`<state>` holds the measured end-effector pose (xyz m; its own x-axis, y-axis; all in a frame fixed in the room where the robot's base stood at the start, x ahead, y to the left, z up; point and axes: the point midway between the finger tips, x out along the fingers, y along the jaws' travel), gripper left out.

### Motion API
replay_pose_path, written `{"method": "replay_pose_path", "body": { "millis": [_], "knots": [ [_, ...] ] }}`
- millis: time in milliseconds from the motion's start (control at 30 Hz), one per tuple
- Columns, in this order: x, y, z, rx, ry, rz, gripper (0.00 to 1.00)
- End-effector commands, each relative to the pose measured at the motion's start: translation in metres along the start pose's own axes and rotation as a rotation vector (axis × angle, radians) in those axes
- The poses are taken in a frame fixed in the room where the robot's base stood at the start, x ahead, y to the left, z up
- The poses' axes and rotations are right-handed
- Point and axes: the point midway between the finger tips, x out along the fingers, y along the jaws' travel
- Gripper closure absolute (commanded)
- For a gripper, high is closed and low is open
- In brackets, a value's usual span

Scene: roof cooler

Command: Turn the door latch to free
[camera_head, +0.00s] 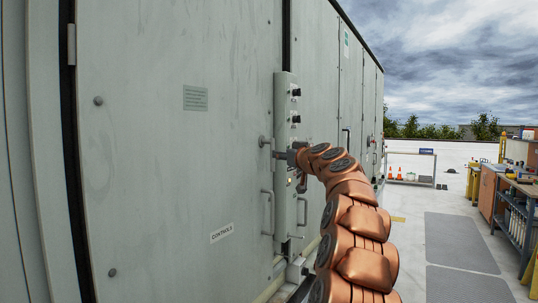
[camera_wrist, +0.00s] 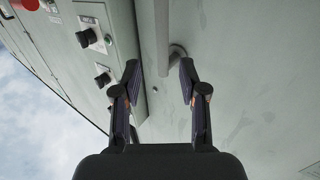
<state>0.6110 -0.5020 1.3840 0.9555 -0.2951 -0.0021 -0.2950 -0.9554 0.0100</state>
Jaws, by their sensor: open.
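The grey door latch (camera_head: 264,142) sits on the large pale cabinet door (camera_head: 170,150), just left of the control strip. In the wrist view, a grey bar (camera_wrist: 162,30) with a round mount (camera_wrist: 178,51) at the door face shows beyond the fingertips; it looks like the latch. My gripper (camera_head: 278,154) is close to the latch in the head view. In the wrist view my gripper (camera_wrist: 159,76) is open and empty, one finger on each side of the bar's line. Whether the bar reaches between the fingers is hard to tell.
A control strip (camera_head: 284,100) with black knobs stands right beside the latch; a knob (camera_wrist: 88,39) shows near the left finger. A long pull handle (camera_head: 268,212) is below the latch. A workbench (camera_head: 518,190) stands at the far right, with open floor between.

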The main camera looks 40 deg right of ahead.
Motion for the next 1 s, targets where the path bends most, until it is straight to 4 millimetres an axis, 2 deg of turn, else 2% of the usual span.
{"method": "replay_pose_path", "body": {
  "millis": [700,1000],
  "knots": [
    [0.063,-0.004,-0.002,-0.001,0.000,-0.004,0.58],
    [0.077,-0.002,-0.002,-0.001,0.003,-0.002,0.58]
  ]
}}
